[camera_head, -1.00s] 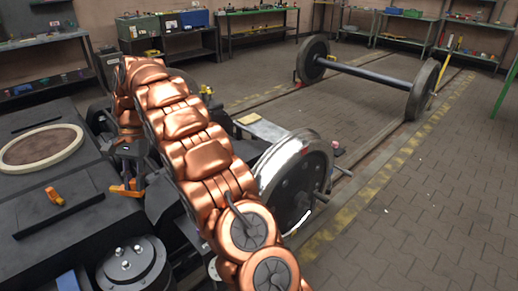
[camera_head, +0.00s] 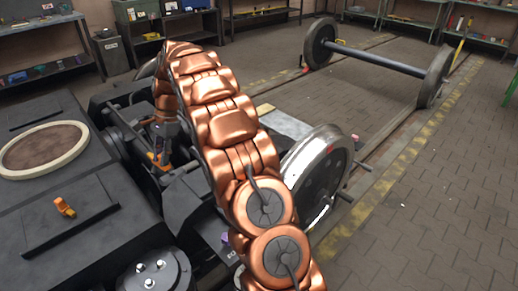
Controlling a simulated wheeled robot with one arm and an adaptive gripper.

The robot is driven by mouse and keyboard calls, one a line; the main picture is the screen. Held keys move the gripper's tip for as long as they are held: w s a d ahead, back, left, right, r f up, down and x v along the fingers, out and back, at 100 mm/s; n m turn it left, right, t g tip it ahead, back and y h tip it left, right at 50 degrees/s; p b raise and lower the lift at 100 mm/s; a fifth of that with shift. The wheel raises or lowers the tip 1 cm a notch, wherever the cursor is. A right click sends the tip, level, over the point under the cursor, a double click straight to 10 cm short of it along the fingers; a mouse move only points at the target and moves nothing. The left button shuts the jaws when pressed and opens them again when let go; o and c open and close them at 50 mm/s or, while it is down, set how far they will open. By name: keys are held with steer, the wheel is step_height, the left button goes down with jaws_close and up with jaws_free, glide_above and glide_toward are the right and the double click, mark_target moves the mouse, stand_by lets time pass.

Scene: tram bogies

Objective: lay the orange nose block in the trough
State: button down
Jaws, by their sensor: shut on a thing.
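My gripper (camera_head: 164,150) is dark, at the end of my copper-coloured arm, and points down over the black bogie frame. It is shut on an orange piece (camera_head: 159,161), mostly hidden by the fingers; its shape is hard to tell, but it may be the orange nose block. A second small orange piece (camera_head: 65,207) lies on the flat black deck (camera_head: 40,205) at left, beside a long dark slot or strip (camera_head: 72,231). I cannot tell whether that slot is the trough.
A cream ring (camera_head: 80,142) lies on the deck at left, and a round bolted hub (camera_head: 152,277) is at the bottom. A bogie wheel (camera_head: 320,175) stands right of my arm. A loose wheelset (camera_head: 380,60) stands behind. The paved floor at right is clear.

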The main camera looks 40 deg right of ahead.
steer(key=s+d+f+m+t+h+p, duration=0.1)
steer(key=s+d+m, duration=0.3)
steer(key=d, duration=0.5)
steer(key=s+d+f+m+t+h+p, duration=0.1)
steer(key=s+d+f+m, duration=0.3)
steer(key=d+m, duration=0.5)
steer(key=s+d+f+m+t+h+p, duration=0.1)
steer(key=s+d+f+m+t+h, duration=0.1)
steer(key=s+d+m, duration=0.4)
steer(key=d+m, duration=0.1)
steer(key=d, duration=0.4)
steer(key=shift+f+t+p, duration=0.15)
steer(key=shift+t+p, duration=0.2)
steer(key=shift+t, duration=0.05)
steer(key=shift+s+d+r+p, duration=0.1)
steer(key=shift+r+p, duration=0.15)
steer(key=shift+p, duration=0.5)
steer(key=shift+f, duration=3.05)
steer(key=shift+p, duration=1.65)
steer(key=shift+f, duration=1.25)
